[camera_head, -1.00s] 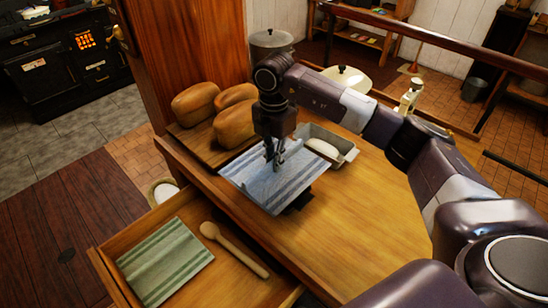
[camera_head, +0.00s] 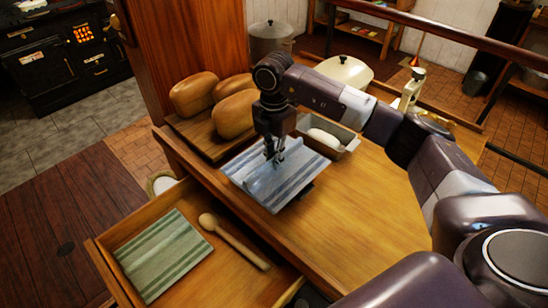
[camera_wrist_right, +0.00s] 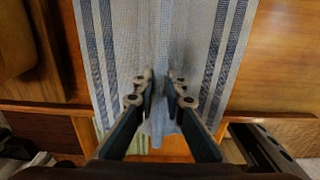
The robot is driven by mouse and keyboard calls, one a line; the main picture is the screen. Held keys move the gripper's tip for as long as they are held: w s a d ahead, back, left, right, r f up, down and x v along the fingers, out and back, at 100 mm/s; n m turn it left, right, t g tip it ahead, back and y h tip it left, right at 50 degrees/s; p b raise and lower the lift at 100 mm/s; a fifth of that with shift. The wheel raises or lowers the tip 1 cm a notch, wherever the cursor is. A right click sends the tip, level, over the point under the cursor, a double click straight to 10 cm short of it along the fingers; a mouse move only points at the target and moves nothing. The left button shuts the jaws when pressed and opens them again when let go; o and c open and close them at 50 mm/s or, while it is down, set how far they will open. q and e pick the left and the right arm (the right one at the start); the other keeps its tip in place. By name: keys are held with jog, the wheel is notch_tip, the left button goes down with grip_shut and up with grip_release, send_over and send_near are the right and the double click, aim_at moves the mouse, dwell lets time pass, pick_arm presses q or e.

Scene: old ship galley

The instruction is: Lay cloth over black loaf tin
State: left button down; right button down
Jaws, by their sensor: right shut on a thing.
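The cloth (camera_head: 262,187), pale blue with darker stripes, is spread out flat and tilted near the counter's drawer-side edge. It also fills the upper middle of the right wrist view (camera_wrist_right: 161,30). My right gripper (camera_head: 275,157) is shut on a fold of the cloth, and the pinched fold shows between its fingers in the wrist view (camera_wrist_right: 161,92). A dark patch shows under the cloth's right edge. I cannot tell whether it is the black loaf tin or shadow; the cloth hides what lies beneath. My left gripper is out of view.
Several loaves (camera_head: 194,94) sit on a board behind the cloth. A grey tin (camera_head: 347,150) with pale dough stands just beyond it. An open drawer (camera_head: 240,283) holds a green striped cloth (camera_head: 163,254) and a wooden spoon (camera_head: 236,243). The counter (camera_head: 370,220) is clear at right.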

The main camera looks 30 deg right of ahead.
jog(key=shift+f+b, duration=0.3)
jog(key=shift+f, duration=0.25)
dwell(0.5)
jog(key=c, duration=1.9)
grip_release()
jog(key=shift+r, duration=0.15)
jog(key=shift+r+p, duration=2.8)
jog(key=shift+r, duration=1.15)
jog(key=shift+f, duration=0.1)
